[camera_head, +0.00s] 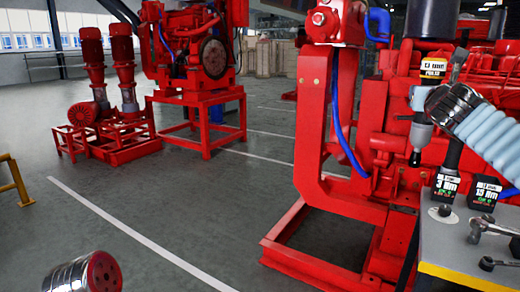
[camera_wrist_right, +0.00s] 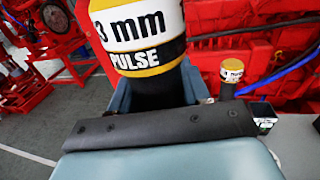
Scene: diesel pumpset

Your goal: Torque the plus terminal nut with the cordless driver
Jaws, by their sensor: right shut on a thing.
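The cordless driver (camera_head: 433,68) has a yellow, white and black collar marked "13 mm PULSE" and is held roughly upright. Its dark nose (camera_head: 415,157) points down in front of the red engine. In the right wrist view the driver (camera_wrist_right: 140,35) fills the top centre, between my fingers. My right gripper (camera_head: 421,98) is shut on it, partly hidden by my own arm. The plus terminal nut cannot be made out in either view. My left gripper is outside the frame; only part of my left arm shows at the bottom left of the head view.
A work table (camera_head: 450,255) with a yellow edge stands at the lower right, holding wrenches (camera_head: 490,228) and black blocks marked "3 Nm" (camera_head: 446,186) and "15 Nm" (camera_head: 485,193). The red engine frame (camera_head: 312,130) stands left of the driver. Open floor (camera_head: 170,220) lies further left.

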